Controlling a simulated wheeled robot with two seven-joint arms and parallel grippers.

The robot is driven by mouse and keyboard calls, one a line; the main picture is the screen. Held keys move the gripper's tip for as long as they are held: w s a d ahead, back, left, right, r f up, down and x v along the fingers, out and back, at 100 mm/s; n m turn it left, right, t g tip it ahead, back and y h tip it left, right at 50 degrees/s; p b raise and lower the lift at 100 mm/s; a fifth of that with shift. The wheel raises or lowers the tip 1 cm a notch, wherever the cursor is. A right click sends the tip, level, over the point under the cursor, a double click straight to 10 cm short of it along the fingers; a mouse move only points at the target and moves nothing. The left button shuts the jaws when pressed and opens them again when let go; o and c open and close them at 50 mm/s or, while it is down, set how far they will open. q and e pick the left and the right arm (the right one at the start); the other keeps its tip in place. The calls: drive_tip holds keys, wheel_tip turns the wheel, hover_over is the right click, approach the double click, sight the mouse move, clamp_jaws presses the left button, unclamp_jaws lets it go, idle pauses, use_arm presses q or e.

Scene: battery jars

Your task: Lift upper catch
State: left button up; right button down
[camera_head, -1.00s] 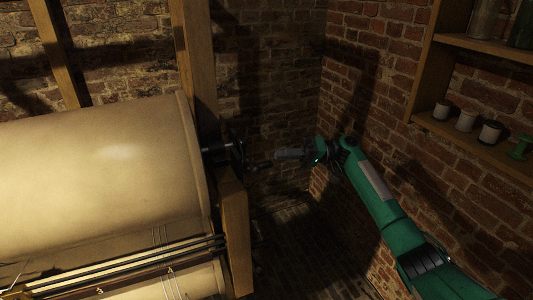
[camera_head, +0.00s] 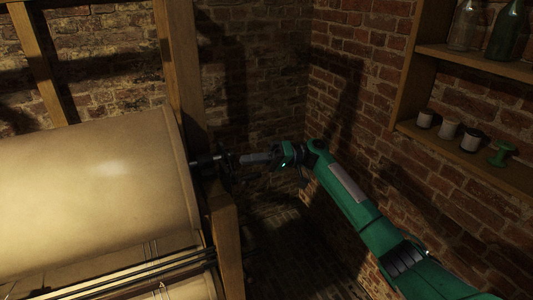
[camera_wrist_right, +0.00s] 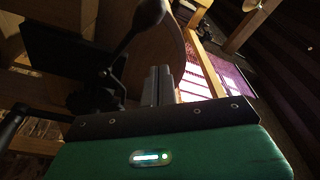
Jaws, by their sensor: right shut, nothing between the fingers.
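A large roller wound with pale cloth (camera_head: 95,185) lies in a wooden frame at the left of the head view. Its dark axle (camera_head: 208,161) sticks out past the frame post to dark metal fittings (camera_head: 224,170). I cannot tell which part there is the upper catch. My right gripper (camera_head: 243,159) is shut and empty, its fingers pointing left close beside these fittings; contact cannot be told. In the right wrist view, the shut fingers (camera_wrist_right: 158,84) are beside a dark lever with a rounded knob (camera_wrist_right: 148,14) and a dark plate (camera_wrist_right: 60,52). My left gripper is out of view.
A wooden post (camera_head: 226,240) stands just left of and below the fittings. A brick wall (camera_head: 360,100) closes the right side. The brick floor below the gripper is dark and open.

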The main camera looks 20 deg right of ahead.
sight(238, 178)
drive_tip(key=s+a+f+p, duration=0.2)
drive_tip(key=s, duration=0.1)
drive_tip(key=shift+p, duration=0.35)
idle(0.3)
